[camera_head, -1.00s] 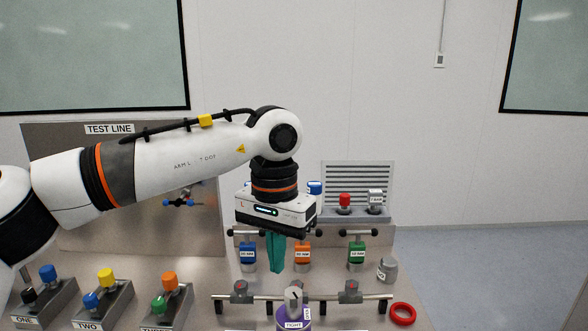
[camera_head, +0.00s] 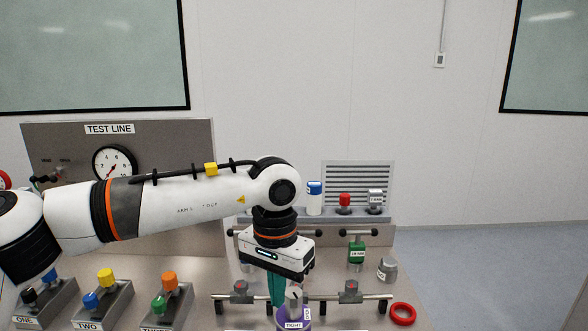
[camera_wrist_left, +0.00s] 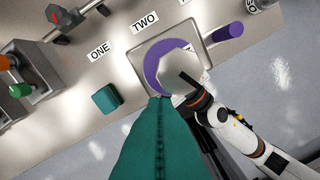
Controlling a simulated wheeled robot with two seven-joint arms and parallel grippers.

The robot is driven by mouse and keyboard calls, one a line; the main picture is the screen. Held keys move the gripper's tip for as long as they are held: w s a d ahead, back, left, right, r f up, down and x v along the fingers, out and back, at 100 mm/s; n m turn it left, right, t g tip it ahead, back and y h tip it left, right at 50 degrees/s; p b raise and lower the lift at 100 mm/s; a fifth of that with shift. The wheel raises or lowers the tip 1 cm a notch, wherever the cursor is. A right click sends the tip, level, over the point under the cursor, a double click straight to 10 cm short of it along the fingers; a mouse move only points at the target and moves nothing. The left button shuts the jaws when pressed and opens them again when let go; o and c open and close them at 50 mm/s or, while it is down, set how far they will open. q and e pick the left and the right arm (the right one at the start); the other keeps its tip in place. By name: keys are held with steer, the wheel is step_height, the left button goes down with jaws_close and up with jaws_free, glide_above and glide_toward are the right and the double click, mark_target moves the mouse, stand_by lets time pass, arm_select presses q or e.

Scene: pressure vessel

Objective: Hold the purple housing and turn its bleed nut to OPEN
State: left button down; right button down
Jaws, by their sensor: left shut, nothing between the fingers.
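The purple housing (camera_head: 293,323) stands at the bottom edge of the head view, with a TIGHT label on its front and another label on its right side. Its grey bleed nut (camera_head: 296,299) has a dark mark on top. The left wrist view shows the purple ring (camera_wrist_left: 152,66) around the hexagonal nut (camera_wrist_left: 172,72). My left gripper (camera_head: 277,302) points down with teal fingers shut and empty, just left of the nut in the picture; contact cannot be judged. The fingers (camera_wrist_left: 158,140) hide part of the housing's near side. An arm shows at lower right there; its gripper is hidden.
A red ring (camera_head: 403,313) and a grey cap (camera_head: 388,268) lie to the right. Blocks with coloured knobs (camera_head: 105,299) stand at left. A teal block (camera_wrist_left: 107,98) shows near the ONE label.

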arm_select(q)
steer(key=shift+w+d, duration=0.2)
steer(key=shift+d, duration=0.05)
stand_by(0.6)
steer(key=shift+s+d, duration=0.1)
steer(key=shift+s+d, duration=0.35)
steer(key=shift+d, duration=0.4)
steer(key=shift+d, duration=0.15)
stand_by(0.4)
steer(key=shift+s, duration=0.4)
step_height(320, 180, up, 6)
stand_by(0.5)
